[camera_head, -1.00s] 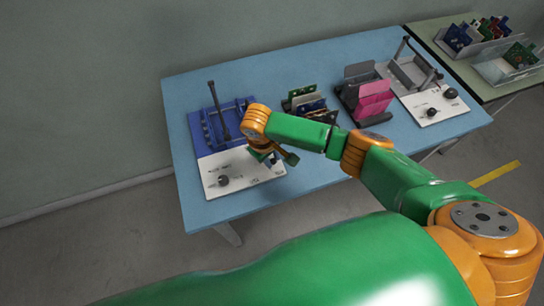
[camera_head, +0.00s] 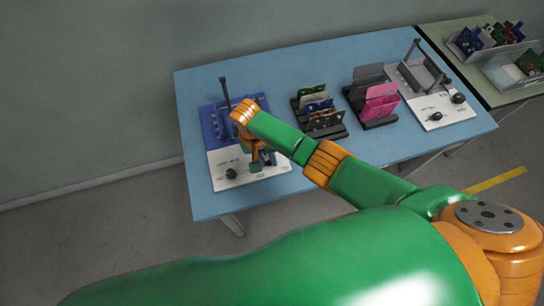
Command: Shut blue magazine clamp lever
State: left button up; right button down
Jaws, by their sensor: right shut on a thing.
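The blue magazine fixture (camera_head: 208,124) sits at the left of the blue table, with a white front panel (camera_head: 222,157). A black knob (camera_head: 231,174) is on the panel's left part. My right gripper (camera_head: 258,165) points down over the right part of the panel. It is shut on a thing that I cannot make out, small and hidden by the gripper. My left gripper is not in view.
A black rack (camera_head: 340,132) with several boards stands right of the fixture. A dark holder with pink plates (camera_head: 380,103) is beyond it. A grey fixture (camera_head: 399,74) with a white panel is at the table's right. A green side table (camera_head: 437,43) holds bins of boards.

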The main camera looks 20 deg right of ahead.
jog(key=m, duration=0.1)
jog(key=a+m+b, duration=0.1)
jog(key=m, duration=0.1)
jog(key=shift+w+a+f+g, duration=0.1)
jog(key=shift+w+a+g, duration=0.1)
jog(key=shift+w+g, duration=0.1)
jog(key=shift+w+a+m+b, duration=0.15)
jog(key=shift+m+b, duration=0.2)
jog(key=shift+m, duration=0.2)
jog(key=shift+w+a+m+b, duration=0.15)
jog(key=shift+m+b, duration=0.2)
jog(key=shift+m, duration=0.2)
jog(key=c, duration=0.7)
grip_release()
jog(key=p+v, duration=0.1)
jog(key=v, duration=0.6)
jog(key=shift+w+d, duration=0.1)
